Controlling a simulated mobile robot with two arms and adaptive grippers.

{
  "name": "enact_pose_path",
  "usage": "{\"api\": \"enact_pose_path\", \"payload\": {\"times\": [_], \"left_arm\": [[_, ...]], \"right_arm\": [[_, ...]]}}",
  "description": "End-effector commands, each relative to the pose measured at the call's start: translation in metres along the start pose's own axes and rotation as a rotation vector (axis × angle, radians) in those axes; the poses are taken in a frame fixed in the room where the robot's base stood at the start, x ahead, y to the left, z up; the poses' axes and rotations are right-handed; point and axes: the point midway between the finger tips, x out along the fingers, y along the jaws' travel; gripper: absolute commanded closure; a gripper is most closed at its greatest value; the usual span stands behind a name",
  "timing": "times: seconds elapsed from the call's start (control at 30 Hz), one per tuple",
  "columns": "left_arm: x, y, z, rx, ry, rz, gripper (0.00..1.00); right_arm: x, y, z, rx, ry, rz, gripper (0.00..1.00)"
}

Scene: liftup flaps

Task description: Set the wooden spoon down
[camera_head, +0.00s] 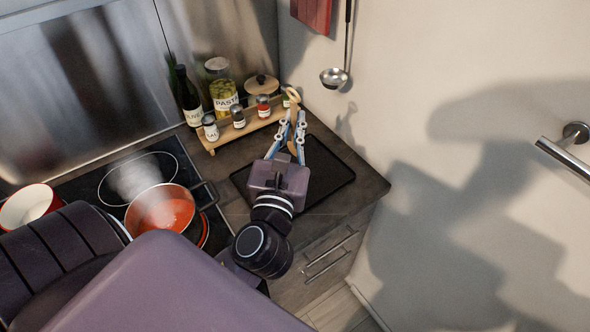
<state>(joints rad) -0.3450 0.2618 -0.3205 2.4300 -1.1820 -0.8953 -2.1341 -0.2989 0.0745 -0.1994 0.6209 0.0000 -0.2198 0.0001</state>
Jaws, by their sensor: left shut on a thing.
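My left gripper (292,122) is shut on the wooden spoon (293,97), with its fingers on either side of the handle. The spoon stands roughly upright in the picture, its light wooden end showing above the fingertips. The lower part of the spoon is partly hidden by the fingers and gripper body. The gripper is over the far side of a black tray (335,184) on the counter; I cannot tell how high above it. My right gripper is not in view.
A wooden rack (240,131) with small spice jars stands just behind, beside a pasta jar (222,92) and a dark bottle (187,98). A pot of red sauce (165,212) sits on the hob to the left. A ladle (335,77) hangs on the wall. The tray looks bare on its right.

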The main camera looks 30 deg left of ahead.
Motion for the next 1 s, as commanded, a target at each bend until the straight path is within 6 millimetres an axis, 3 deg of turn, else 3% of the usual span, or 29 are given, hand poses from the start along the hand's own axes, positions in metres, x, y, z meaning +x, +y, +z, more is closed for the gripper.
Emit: {"api": "enact_pose_path", "payload": {"times": [0.03, 0.2, 0.3, 0.47, 0.57, 1.0], "left_arm": [[0.016, 0.006, 0.019, -0.008, -0.005, 0.046, 1.0], [0.055, 0.019, 0.054, 0.004, 0.007, 0.136, 1.0], [0.07, 0.02, 0.07, 0.009, 0.009, 0.153, 1.0], [0.081, 0.019, 0.081, 0.016, 0.013, 0.153, 1.0], [0.082, 0.018, 0.068, 0.021, 0.017, 0.153, 1.0], [0.07, 0.01, -0.046, 0.025, 0.017, 0.151, 1.0]], "right_arm": [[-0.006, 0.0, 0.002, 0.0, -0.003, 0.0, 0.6], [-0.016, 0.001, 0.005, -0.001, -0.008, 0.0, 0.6], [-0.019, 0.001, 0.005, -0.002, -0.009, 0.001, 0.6], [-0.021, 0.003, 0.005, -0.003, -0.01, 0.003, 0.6], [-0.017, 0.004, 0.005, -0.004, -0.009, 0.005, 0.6], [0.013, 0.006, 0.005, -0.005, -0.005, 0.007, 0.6]]}}
